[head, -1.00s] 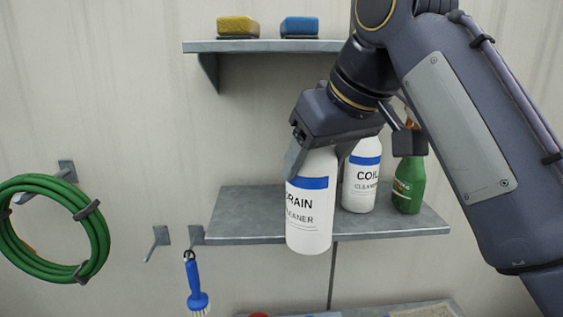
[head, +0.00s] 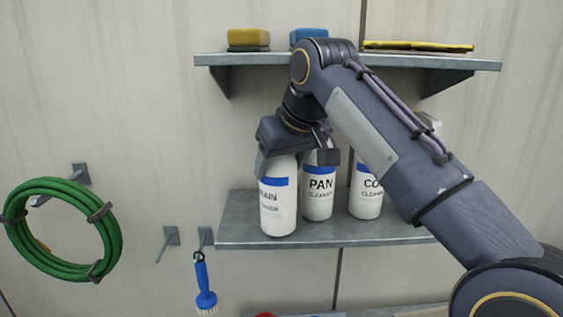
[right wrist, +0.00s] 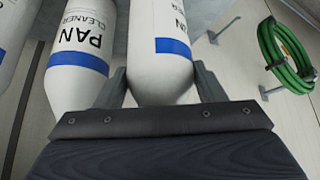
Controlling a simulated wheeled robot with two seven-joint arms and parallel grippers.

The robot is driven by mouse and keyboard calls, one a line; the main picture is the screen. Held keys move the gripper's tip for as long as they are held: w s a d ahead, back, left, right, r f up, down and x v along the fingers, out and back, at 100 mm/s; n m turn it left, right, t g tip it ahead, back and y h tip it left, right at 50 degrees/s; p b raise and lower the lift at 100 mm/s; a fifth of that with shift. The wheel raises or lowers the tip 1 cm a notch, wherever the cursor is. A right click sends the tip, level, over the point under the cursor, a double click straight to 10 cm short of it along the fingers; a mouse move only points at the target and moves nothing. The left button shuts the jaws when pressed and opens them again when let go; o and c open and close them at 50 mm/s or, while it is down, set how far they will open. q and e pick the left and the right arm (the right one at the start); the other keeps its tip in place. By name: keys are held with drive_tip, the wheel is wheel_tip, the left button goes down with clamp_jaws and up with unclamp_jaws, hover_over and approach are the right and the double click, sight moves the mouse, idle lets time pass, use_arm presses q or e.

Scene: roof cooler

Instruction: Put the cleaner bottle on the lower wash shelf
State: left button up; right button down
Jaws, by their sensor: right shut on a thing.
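My right gripper (head: 283,155) is shut on the neck of a white cleaner bottle (head: 278,205) with a blue band, its label partly readable as "RAIN". The bottle is upright over the left part of the lower grey shelf (head: 235,230); I cannot tell whether its base touches the shelf. In the right wrist view the held bottle (right wrist: 160,50) is between the two fingers. A similar PAN cleaner bottle (head: 319,195) stands close to its right, and it also shows in the right wrist view (right wrist: 80,45). My left gripper is not in view.
Another white bottle (head: 366,195) stands farther right, partly behind my arm. The upper shelf (head: 230,59) holds a yellow sponge (head: 248,38), a blue sponge (head: 308,35) and a yellow cloth (head: 418,46). A green hose (head: 112,235) and a blue brush (head: 202,283) hang at left.

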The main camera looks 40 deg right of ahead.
drive_tip(key=shift+f, duration=0.15)
drive_tip(key=shift+c, duration=1.6)
unclamp_jaws()
drive_tip(key=shift+r, duration=0.2)
drive_tip(key=v, duration=1.2)
drive_tip(key=s+a+f+y, duration=0.1)
drive_tip(key=s+a+f, duration=0.2)
drive_tip(key=f, duration=1)
drive_tip(key=s+a+f+y, duration=0.2)
drive_tip(key=a+f, duration=0.5)
drive_tip(key=f, duration=0.6)
drive_tip(key=s+a+f+y, duration=0.2)
drive_tip(key=s+a+f, duration=0.1)
drive_tip(key=f, duration=1.1)
drive_tip(key=shift+s+a+n+g, duration=0.3)
drive_tip(key=shift+s+a+g, duration=0.1)
drive_tip(key=shift+a, duration=0.5)
